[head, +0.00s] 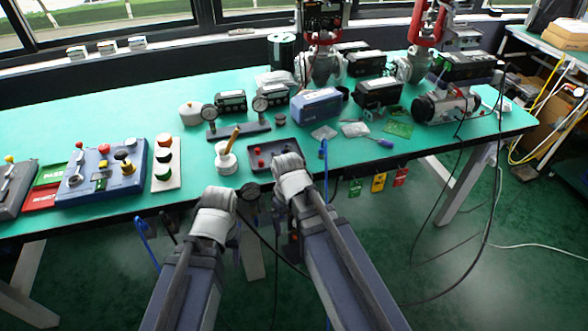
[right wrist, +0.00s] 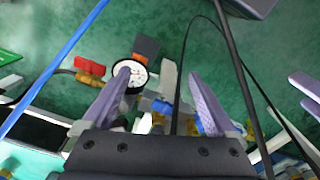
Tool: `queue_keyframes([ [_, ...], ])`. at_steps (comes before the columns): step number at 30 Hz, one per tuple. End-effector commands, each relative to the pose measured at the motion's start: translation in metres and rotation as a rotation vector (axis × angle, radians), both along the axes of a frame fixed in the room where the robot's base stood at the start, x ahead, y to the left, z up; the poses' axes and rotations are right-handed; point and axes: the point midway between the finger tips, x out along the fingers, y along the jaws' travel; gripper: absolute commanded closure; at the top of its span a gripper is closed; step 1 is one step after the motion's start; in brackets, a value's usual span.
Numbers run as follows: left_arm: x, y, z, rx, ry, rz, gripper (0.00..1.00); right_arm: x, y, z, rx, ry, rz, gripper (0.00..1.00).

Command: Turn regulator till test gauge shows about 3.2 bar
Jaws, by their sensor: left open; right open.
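In the right wrist view, my right gripper (right wrist: 160,73) is open, with nothing seen between its fingertips. A round white-faced gauge (right wrist: 134,80) with a black rim sits behind its left finger, which covers part of the dial; I cannot read the needle. Brass fittings with blue parts (right wrist: 160,107) lie between the fingers; I cannot tell for sure which part is the regulator. A red valve handle (right wrist: 90,67) is left of the gauge. In the head view, my wrists hide both grippers' fingers.
The green table (head: 110,100) carries a blue-grey panel (head: 98,172), a dark tray (head: 257,162), a white round holder (head: 226,160) and two small gauges on a bar (head: 238,131). A black hose (right wrist: 183,70) and a blue strap (right wrist: 60,62) cross the right wrist view.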

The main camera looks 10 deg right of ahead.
Motion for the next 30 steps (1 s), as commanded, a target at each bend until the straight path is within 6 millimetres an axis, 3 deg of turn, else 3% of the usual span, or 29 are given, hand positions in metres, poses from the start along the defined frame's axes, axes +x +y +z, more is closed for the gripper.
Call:
queue_keyframes([
  [1, 0.000, 0.000, 0.034, -0.001, 0.000, 0.001, 0.46, 0.013, -0.006, 0.034, 0.004, 0.000, 0.030, 0.07],
  [3, 0.000, 0.000, 0.053, -0.001, 0.001, 0.002, 0.46, 0.026, -0.012, 0.053, 0.010, 0.003, 0.094, 0.07],
  [12, 0.000, 0.000, 0.099, -0.001, 0.001, 0.004, 0.46, 0.067, -0.032, 0.098, 0.025, 0.018, 0.363, 0.07],
  [23, 0.000, 0.000, 0.099, -0.001, 0.001, 0.005, 0.46, 0.072, -0.035, 0.099, 0.028, 0.021, 0.426, 0.07],
  [30, 0.000, 0.000, 0.082, -0.001, 0.001, 0.004, 0.46, 0.072, -0.035, 0.082, 0.027, 0.020, 0.425, 0.07],
])
